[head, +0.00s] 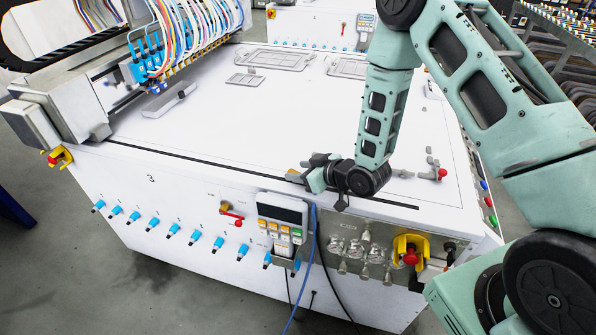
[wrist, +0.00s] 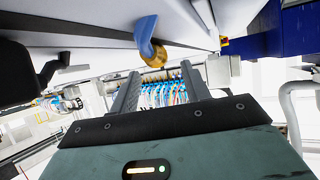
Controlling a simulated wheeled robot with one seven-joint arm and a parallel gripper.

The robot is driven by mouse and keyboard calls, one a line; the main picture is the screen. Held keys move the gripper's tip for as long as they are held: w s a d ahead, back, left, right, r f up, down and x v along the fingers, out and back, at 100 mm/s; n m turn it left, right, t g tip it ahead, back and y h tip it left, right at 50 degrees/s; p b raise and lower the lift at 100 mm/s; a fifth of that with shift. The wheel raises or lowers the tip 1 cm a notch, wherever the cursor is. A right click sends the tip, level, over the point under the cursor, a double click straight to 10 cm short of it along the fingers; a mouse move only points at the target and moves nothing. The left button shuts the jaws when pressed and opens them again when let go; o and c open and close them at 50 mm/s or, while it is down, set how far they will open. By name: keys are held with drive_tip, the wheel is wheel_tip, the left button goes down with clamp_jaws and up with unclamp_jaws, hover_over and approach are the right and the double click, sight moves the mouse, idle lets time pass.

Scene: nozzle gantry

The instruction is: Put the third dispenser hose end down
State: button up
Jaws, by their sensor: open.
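A blue piece with a brass end, which looks like a hose end (wrist: 148,38), lies against the white surface in the wrist view, just beyond the gap between my fingertips. A small brass-coloured tip (head: 294,174) shows left of my gripper in the head view, at the table's front edge. My gripper (head: 310,175) is low over the front edge of the white machine top (head: 270,110). Its two fingers are apart in the wrist view (wrist: 158,90), with nothing clearly held between them. I cannot tell whether a finger touches the hose end.
A gantry head with blue nozzles (head: 146,65) and coloured hoses stands at the back left. Several blue fittings (head: 173,230) line the front panel. A keypad (head: 281,222), valves and a red-yellow emergency stop (head: 410,256) sit below my gripper. The middle of the top is clear.

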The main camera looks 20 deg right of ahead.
drive_tip(key=v, duration=1)
drive_tip(key=shift+s+d, duration=0.2)
drive_tip(key=s+a+r+g+h, duration=0.2)
drive_tip(key=s+r, duration=0.3)
drive_tip(key=s, duration=0.3)
drive_tip(key=s+a+r+n+g+h, duration=0.1)
drive_tip(key=s+a+r+g, duration=0.3)
drive_tip(key=s, duration=0.4)
drive_tip(key=s+a+r+g+h, duration=0.2)
drive_tip(key=s+a+r+g, duration=0.2)
drive_tip(key=s, duration=0.4)
drive_tip(key=shift+s+a+r+g+h, duration=0.4)
drive_tip(key=shift+a+r, duration=0.3)
drive_tip(key=shift+r, duration=0.1)
